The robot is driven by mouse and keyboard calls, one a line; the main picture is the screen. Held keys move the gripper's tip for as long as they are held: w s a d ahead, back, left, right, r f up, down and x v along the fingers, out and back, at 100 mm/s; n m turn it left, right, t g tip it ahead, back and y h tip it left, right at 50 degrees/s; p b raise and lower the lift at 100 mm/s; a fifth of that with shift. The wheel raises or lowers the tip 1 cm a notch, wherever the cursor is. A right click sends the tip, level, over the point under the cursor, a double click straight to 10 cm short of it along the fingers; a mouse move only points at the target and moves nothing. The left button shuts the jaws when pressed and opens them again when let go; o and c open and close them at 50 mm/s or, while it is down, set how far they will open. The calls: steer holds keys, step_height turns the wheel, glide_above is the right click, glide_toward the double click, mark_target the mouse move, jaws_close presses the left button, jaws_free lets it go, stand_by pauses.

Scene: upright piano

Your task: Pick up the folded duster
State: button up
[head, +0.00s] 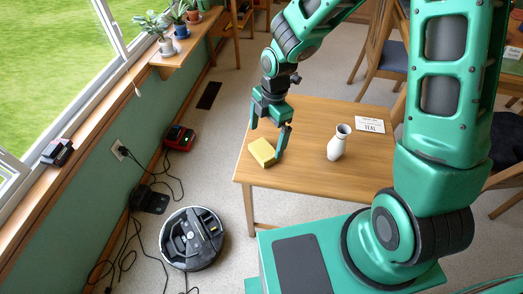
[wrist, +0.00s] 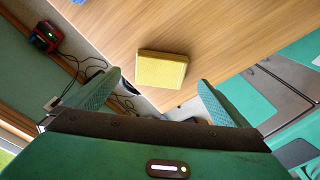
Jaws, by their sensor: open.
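The folded duster is a yellow, block-shaped piece (head: 262,152) lying on the wooden table near its left corner in the head view. It also shows in the wrist view (wrist: 161,69), ahead of the fingers and centred between them. My gripper (head: 268,139) is just above the duster in the head view, fingers spread wide and pointing down. In the wrist view my gripper (wrist: 160,90) is open, with a teal finger on each side and nothing between the tips. The fingers look apart from the duster, though the exact gap is hard to tell.
A round robot vacuum (head: 192,238) and cables lie on the floor at left. Potted plants (head: 178,20) sit on a shelf by the window.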

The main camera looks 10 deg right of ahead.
mark_target(264, 148)
steer(key=shift+s+a+f, duration=0.1)
steer(key=shift+a+f, duration=0.1)
steer(key=shift+f, duration=1.2)
steer(key=shift+a+f, duration=0.15)
steer(key=shift+f, duration=1.2)
steer(key=c, duration=1.2)
steer(key=shift+r, duration=0.1)
